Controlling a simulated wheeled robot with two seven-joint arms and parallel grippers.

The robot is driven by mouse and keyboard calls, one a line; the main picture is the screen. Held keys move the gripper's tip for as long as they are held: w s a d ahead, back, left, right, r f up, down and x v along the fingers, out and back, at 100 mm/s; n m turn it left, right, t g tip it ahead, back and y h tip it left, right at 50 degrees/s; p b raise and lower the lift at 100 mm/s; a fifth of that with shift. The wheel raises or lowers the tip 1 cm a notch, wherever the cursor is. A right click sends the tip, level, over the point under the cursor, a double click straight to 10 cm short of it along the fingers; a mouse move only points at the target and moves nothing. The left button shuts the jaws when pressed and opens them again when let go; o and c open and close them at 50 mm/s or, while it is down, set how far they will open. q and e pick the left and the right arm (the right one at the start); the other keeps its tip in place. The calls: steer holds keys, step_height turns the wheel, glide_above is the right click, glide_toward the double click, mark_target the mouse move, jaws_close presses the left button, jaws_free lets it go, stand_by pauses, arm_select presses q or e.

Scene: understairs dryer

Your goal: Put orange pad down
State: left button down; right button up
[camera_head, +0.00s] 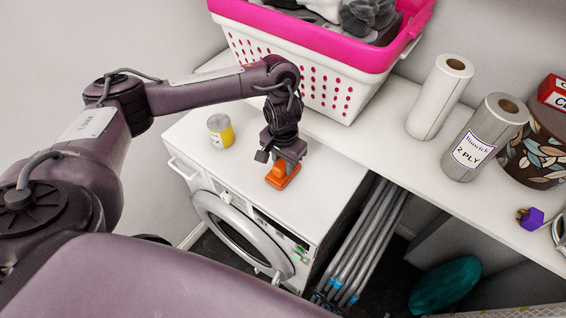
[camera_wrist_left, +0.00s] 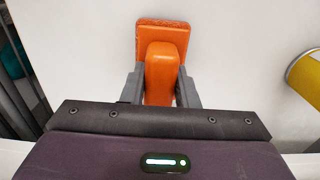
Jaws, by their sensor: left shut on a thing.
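The orange pad (camera_head: 280,179) is at the fingertips of my left gripper (camera_head: 284,164), over the white top of the dryer (camera_head: 318,187) near its front edge. In the left wrist view the orange pad (camera_wrist_left: 162,35) has a flat base with a raised handle. My left gripper (camera_wrist_left: 161,88) is shut on that handle, one finger on each side. The flat base is at or just above the white surface; I cannot tell whether it touches. My right gripper is not in view.
A yellow-and-white can (camera_head: 220,131) stands on the dryer top to the left. A pink-rimmed laundry basket (camera_head: 290,65) stands behind. Paper rolls (camera_head: 440,97) and a patterned pot (camera_head: 537,150) stand on the shelf at right. The dryer top around the pad is clear.

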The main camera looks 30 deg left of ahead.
mark_target(283, 161)
arm_select(q)
steer(key=c, duration=1.3)
jaws_free()
steer(key=shift+f, duration=0.1)
steer(key=shift+o, duration=0.9)
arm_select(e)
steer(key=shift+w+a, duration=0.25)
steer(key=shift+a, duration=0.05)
arm_select(q)
step_height(283, 161, up, 11)
steer(key=p, duration=0.3)
steer(key=shift+r+p, duration=0.35)
steer(key=shift+r, duration=0.35)
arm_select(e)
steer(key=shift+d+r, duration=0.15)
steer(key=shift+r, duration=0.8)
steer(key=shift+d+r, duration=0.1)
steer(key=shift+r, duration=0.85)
